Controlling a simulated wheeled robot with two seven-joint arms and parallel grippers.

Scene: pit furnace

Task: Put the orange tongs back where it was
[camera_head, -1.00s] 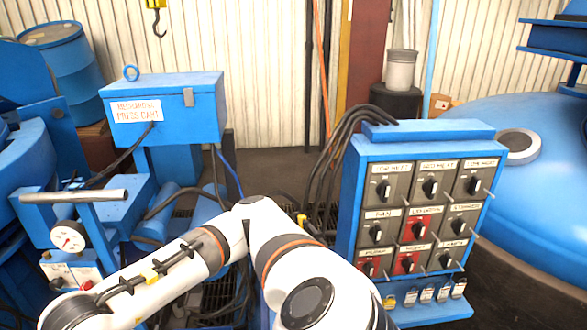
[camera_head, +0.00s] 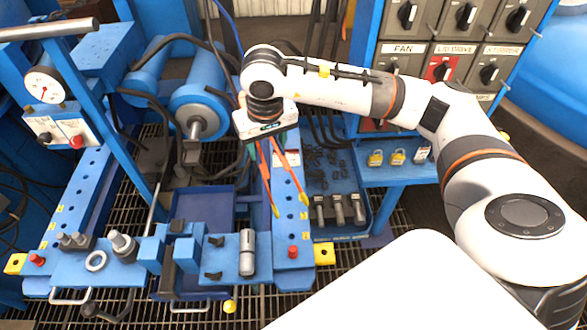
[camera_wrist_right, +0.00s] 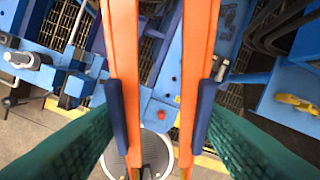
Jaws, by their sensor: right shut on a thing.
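The orange tongs (camera_head: 286,160) hang from my right gripper (camera_head: 267,140), their two arms slanting down over the blue bench rail (camera_head: 292,227). In the right wrist view, both orange arms of the tongs (camera_wrist_right: 197,62) run between the green finger pads of my right gripper (camera_wrist_right: 160,125). Dark blue sleeves on the tongs' arms lie beside the pads. The gripper is shut on the tongs. I cannot tell whether their tips touch the rail. My left gripper is not in view.
A blue tray (camera_head: 357,232) with metal cylinders stands right of the rail. A grey cylinder (camera_head: 247,254) and red button (camera_head: 293,251) are on the bench front. A control panel (camera_head: 445,45) stands behind right. A gauge post (camera_head: 100,130) rises at left.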

